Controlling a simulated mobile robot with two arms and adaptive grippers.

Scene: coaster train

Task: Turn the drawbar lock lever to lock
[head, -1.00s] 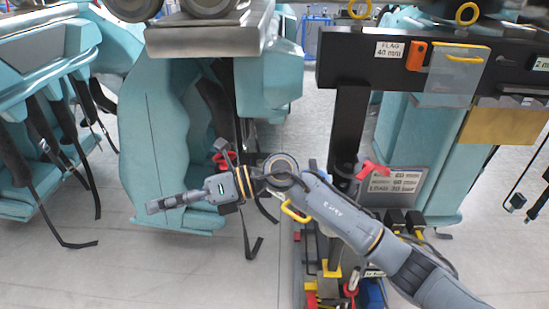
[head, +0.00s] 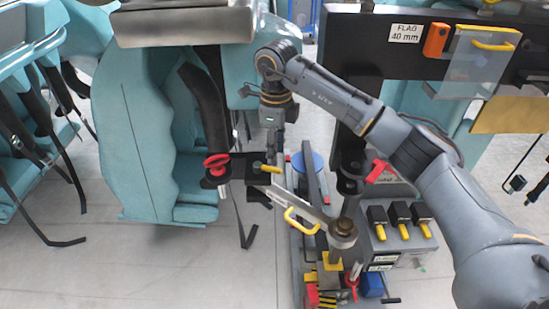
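The grey drawbar (head: 318,212) runs from a round pivot at lower right toward a black coupling plate (head: 237,168) by the teal seat car. It carries a yellow loop handle (head: 298,221). A small lever with a yellow grip (head: 266,168) lies on the plate; it looks like the lock lever, but no label on it is readable. A red-topped pin (head: 216,164) stands at the plate's left. My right gripper (head: 279,148) points down just above and right of the yellow grip; its fingers are edge-on, and contact is unclear. My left gripper is out of view.
A black post with a red handle (head: 377,171) stands right of the drawbar. A box with several yellow-tipped switches (head: 399,222) is beside it. A dark overhead beam (head: 345,40) bears a "FLAG 40 mm" label. Open floor (head: 180,270) lies at lower left.

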